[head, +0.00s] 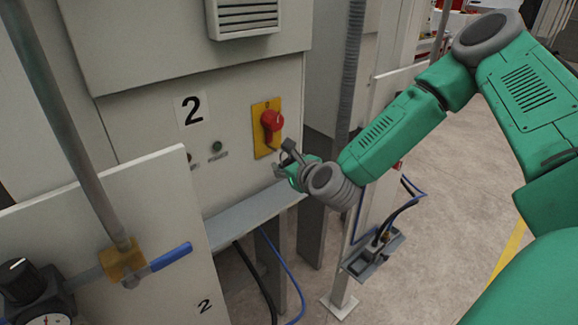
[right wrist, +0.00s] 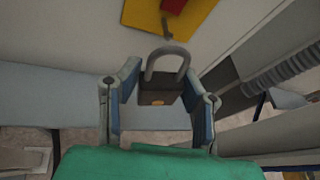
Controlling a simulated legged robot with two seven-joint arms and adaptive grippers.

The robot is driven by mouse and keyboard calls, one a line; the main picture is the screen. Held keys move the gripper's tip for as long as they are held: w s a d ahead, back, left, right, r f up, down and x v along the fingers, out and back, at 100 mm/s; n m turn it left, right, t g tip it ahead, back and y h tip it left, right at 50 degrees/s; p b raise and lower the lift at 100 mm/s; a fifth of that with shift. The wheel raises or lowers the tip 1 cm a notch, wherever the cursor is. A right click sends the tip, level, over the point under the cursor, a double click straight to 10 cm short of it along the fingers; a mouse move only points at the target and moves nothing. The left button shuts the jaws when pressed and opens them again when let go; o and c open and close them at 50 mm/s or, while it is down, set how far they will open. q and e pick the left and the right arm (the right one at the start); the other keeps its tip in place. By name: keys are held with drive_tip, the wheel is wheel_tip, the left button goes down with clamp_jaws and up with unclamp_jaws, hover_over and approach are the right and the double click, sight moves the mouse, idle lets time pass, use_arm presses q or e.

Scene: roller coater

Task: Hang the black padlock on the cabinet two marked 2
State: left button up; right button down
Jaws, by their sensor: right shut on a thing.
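The cabinet marked 2 (head: 150,130) stands in front of me, with a red rotary switch (head: 272,121) on a yellow plate (head: 259,139). My right gripper (head: 284,168) is just below that plate in the head view. In the right wrist view, the right gripper (right wrist: 160,108) is shut on the black padlock (right wrist: 160,86), which looks dark brown there. Its grey shackle (right wrist: 168,58) points toward the yellow plate (right wrist: 187,22) and is apart from it. A small hook-like part (right wrist: 167,28) hangs at the plate's lower edge. My left gripper is not in view.
A grey ledge (head: 245,217) runs along the cabinet below the gripper. A valve with a blue handle (head: 170,256) and a pipe stand at the left. A post with a grey box (head: 373,256) and cables is at the right.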

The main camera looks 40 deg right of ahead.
sight(273, 155)
drive_tip(key=shift+w+d+f, duration=0.1)
drive_tip(key=shift+w+d, duration=0.1)
drive_tip(key=shift+w, duration=0.1)
drive_tip(key=w, duration=0.2)
drive_tip(key=w+d, duration=0.1)
drive_tip(key=shift+f, duration=0.3)
drive_tip(key=shift+w+a+r, duration=0.1)
drive_tip(key=shift+w+a, duration=0.65)
drive_tip(key=shift+w, duration=0.2)
drive_tip(key=shift+d+f+b, duration=0.15)
drive_tip(key=shift+f+b, duration=0.15)
drive_tip(key=shift+b, duration=0.25)
drive_tip(key=shift+w+d+f+b, duration=0.1)
drive_tip(key=shift+d+f+b, duration=0.15)
drive_tip(key=shift+d+b, duration=0.4)
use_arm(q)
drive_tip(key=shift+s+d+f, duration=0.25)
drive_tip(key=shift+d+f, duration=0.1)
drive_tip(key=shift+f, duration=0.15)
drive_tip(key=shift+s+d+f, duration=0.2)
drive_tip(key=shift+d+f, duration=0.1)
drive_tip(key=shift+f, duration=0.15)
use_arm(e)
drive_tip(key=shift+a, duration=0.1)
